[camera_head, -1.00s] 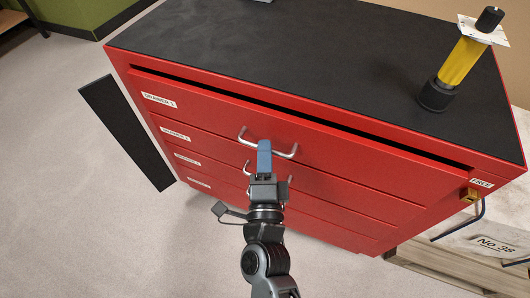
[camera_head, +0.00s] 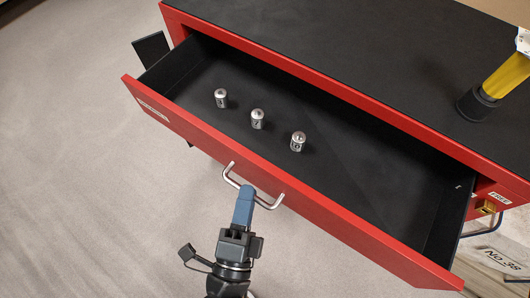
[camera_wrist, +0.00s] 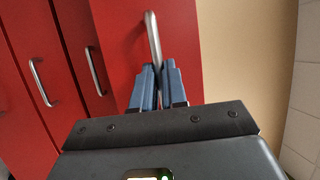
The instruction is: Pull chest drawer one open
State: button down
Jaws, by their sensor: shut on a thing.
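The top drawer (camera_head: 330,205) of the red chest (camera_head: 350,62) stands well out from the body, with its dark inside showing. My gripper (camera_head: 243,205) is shut on the bar handle (camera_head: 229,178) at the middle of the drawer's front. In the wrist view my gripper's blue fingers (camera_wrist: 156,88) close around the silver handle (camera_wrist: 153,38) against the red front. Three small silver cylinders stand in the drawer: a left one (camera_head: 221,98), a middle one (camera_head: 257,119) and a right one (camera_head: 298,142).
A yellow and black cylinder (camera_head: 505,78) stands on the black chest top at the right. Lower drawers with handles (camera_wrist: 43,82) stay shut. The floor (camera_head: 75,190) at the left is clear.

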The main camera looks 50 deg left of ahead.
jog(key=shift+s+d, duration=0.2)
jog(key=shift+s, duration=0.65)
jog(key=shift+s+d, duration=0.25)
jog(key=shift+s, duration=0.6)
jog(key=shift+s+d, duration=0.2)
jog(key=shift+s, duration=0.65)
jog(key=c, duration=1.2)
grip_release()
jog(key=v, duration=0.7)
jog(key=shift+s+d+f+b, duration=0.2)
jog(key=shift+s+b, duration=0.1)
jog(key=shift+b, duration=0.1)
